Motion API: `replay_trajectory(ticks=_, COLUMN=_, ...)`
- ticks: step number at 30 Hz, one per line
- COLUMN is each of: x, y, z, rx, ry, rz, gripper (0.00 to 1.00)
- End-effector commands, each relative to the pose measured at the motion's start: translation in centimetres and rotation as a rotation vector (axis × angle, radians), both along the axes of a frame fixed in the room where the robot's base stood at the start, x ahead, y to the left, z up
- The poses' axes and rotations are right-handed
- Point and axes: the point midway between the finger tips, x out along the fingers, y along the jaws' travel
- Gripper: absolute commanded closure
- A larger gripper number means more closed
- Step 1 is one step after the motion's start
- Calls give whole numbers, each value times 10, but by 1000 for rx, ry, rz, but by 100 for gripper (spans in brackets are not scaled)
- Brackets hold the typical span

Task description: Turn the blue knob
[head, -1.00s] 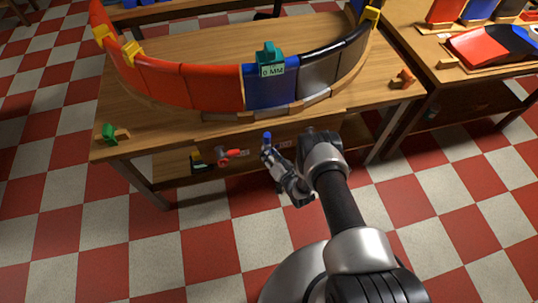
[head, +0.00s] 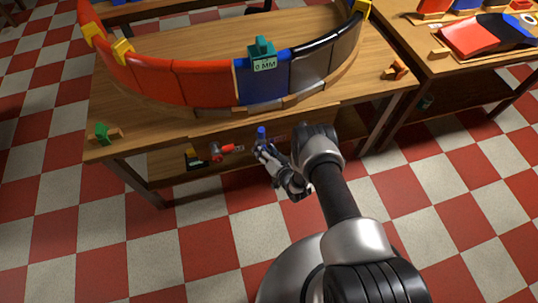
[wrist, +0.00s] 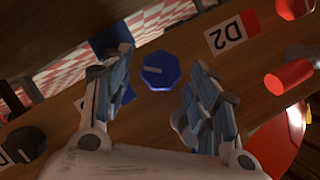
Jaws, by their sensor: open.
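The blue knob (wrist: 160,70) is faceted and has a pale line on its face. In the wrist view it sits in the gap between the two fingers of my gripper (wrist: 158,64), with space visible on both sides. My gripper is open and holds nothing. In the head view the blue knob (head: 262,132) shows as a small blue piece under the table's front edge, just beyond my gripper (head: 262,148). Whether the fingertips reach past the knob's face cannot be told.
A red handle (head: 218,152) sits left of the knob, and a D2 label (wrist: 231,33) is on the wooden panel. A dark round knob (wrist: 26,144) shows at lower left. The table (head: 200,45) carries a curved wall of coloured panels (head: 205,82).

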Motion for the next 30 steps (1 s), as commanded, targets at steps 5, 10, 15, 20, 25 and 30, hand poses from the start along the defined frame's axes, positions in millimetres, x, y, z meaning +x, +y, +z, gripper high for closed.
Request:
replay_trajectory(ticks=5, x=-22, y=-14, z=7, rx=0, ry=6, rz=-3, gripper=46)
replay_trajectory(ticks=10, x=-53, y=-34, z=18, rx=1, ry=6, rz=-5, gripper=46)
replay_trajectory(ticks=15, x=-78, y=-48, z=28, rx=2, ry=4, rz=-4, gripper=46)
replay_trajectory(ticks=20, x=-92, y=-56, z=33, rx=0, ry=2, rz=-3, gripper=46)
replay_trajectory(ticks=25, x=-96, y=-57, z=34, rx=0, ry=2, rz=0, gripper=46)
replay_trajectory(ticks=30, x=-95, y=-57, z=34, rx=0, ry=2, rz=0, gripper=46)
